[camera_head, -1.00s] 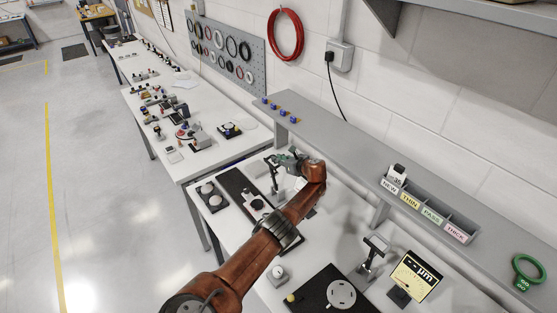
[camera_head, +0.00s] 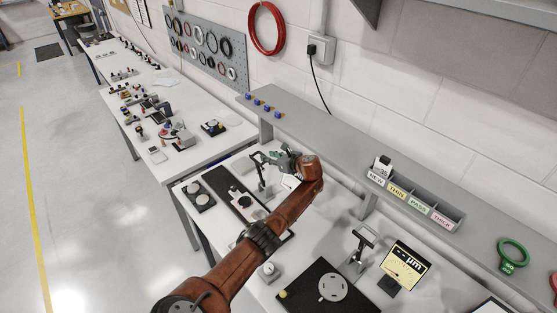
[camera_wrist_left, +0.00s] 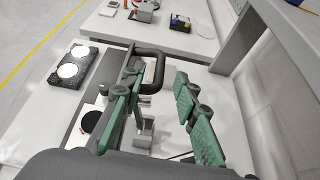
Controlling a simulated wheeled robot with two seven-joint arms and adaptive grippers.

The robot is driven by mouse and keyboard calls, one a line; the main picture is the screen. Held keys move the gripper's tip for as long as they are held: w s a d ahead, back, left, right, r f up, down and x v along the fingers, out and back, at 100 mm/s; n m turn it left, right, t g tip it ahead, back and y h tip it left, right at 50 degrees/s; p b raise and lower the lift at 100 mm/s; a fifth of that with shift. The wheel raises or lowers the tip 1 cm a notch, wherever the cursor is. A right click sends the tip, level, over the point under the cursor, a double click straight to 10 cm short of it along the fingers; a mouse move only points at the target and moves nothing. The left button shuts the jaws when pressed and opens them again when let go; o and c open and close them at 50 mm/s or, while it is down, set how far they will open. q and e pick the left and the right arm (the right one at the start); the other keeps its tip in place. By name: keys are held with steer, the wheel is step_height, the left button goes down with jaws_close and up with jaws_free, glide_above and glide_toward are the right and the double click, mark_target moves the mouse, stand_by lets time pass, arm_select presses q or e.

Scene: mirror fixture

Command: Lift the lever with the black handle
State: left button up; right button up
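A lever (camera_head: 262,178) with a black handle (camera_head: 257,158) stands on the near table, beside a dark plate. In the left wrist view the black handle (camera_wrist_left: 157,56) is a bent loop on a grey upright lever (camera_wrist_left: 144,128). My left gripper (camera_head: 277,158) is at the handle, reaching in from the right. In the left wrist view its green-padded fingers (camera_wrist_left: 158,82) are apart, with part of the handle between or just beyond the tips. Contact cannot be told. My right gripper is in no view.
A second black-topped lever (camera_head: 362,240) stands near a gauge box (camera_head: 405,266) and a black plate with a round disc (camera_head: 332,287). A grey shelf (camera_head: 330,150) runs behind, carrying a labelled bin (camera_head: 415,203). A plate with two discs (camera_head: 198,196) lies left.

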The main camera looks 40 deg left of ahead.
arm_select(q)
steer(key=v, duration=0.7)
steer(key=shift+d, duration=0.15)
steer(key=shift+d+r, duration=0.1)
steer(key=shift+d, duration=0.05)
steer(key=shift+w, duration=0.1)
